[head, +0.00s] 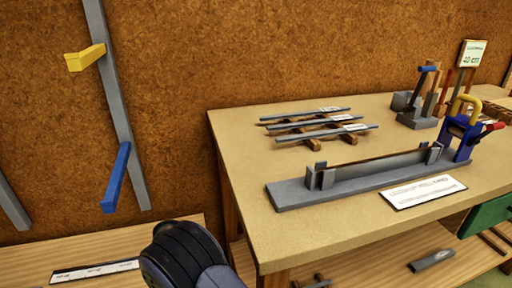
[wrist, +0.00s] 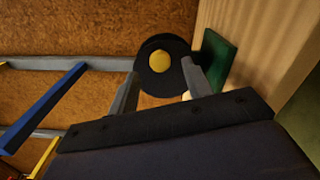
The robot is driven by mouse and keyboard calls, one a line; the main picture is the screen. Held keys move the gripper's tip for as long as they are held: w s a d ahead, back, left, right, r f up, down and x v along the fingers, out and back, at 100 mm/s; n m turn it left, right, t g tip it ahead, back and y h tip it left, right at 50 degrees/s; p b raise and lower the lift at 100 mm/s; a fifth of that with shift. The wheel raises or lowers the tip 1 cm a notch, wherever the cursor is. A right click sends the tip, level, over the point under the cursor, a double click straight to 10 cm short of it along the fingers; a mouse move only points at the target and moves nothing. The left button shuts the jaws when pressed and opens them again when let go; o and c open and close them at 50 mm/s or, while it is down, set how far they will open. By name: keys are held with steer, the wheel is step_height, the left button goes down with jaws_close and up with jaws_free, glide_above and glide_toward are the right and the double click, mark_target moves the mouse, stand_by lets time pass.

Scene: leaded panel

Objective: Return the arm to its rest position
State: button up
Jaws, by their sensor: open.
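My gripper (wrist: 160,68) shows in the wrist view with its two grey fingers apart. A black round thing with a yellow centre (wrist: 159,59) shows beyond and between the fingertips. I cannot tell how far it is from them, and nothing is seen clamped. In the head view a dark part of my arm (head: 184,256) shows at the bottom, left of the workbench. My gripper itself is outside the head view.
A workbench (head: 245,142) carries lead strips on wooden rests (head: 318,128), a long grey stretching fixture (head: 365,179) and a blue clamp (head: 460,137). A wall rail (head: 117,100) has yellow (head: 85,58) and blue (head: 116,178) arms sticking out. A green block (wrist: 216,60) shows in the wrist view.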

steer(key=x, duration=0.2)
steer(key=shift+w+a, duration=0.15)
steer(key=shift+w, duration=0.25)
steer(key=shift+b, duration=0.3)
steer(key=shift+s, duration=0.1)
